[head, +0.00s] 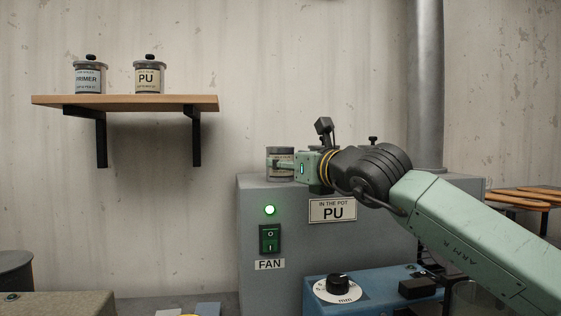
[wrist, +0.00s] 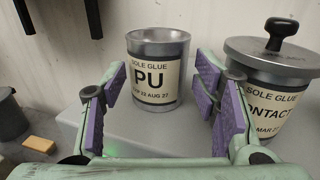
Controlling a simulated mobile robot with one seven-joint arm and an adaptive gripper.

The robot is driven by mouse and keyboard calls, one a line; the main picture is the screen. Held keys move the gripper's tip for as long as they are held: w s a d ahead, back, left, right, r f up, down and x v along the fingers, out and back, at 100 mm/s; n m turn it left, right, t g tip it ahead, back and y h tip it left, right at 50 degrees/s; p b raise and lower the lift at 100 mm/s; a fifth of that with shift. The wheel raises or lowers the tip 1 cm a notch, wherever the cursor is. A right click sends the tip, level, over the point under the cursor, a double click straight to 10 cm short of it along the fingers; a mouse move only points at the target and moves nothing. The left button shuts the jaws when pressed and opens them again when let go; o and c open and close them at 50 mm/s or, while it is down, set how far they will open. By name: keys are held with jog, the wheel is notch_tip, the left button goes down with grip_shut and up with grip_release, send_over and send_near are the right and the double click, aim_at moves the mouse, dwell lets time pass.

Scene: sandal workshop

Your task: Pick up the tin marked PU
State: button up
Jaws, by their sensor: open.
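A grey metal tin (wrist: 157,45) with a cream label reading SOLE GLUE, PU stands upright on the grey cabinet top in the wrist view. My gripper (head: 287,166) reaches in from the right in the head view.
A knob-lidded CONTACT tin (wrist: 275,75) stands close right of the PU tin, near my right finger. A wall shelf (head: 125,102) holds knob-lidded PRIMER (head: 90,77) and PU (head: 149,77) jars. The grey cabinet (head: 255,200) bears an "IN THE POT PU" sign (head: 333,210).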

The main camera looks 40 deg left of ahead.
aim_at(282, 158)
jog(key=x, duration=0.1)
jog(key=p+x, duration=0.1)
jog(key=shift+a+r, duration=0.25)
jog(key=shift+a, duration=0.2)
jog(key=shift+w+a+f, duration=0.15)
jog(key=shift+w+a, duration=0.1)
jog(key=shift+a, duration=0.05)
jog(key=c, duration=1.2)
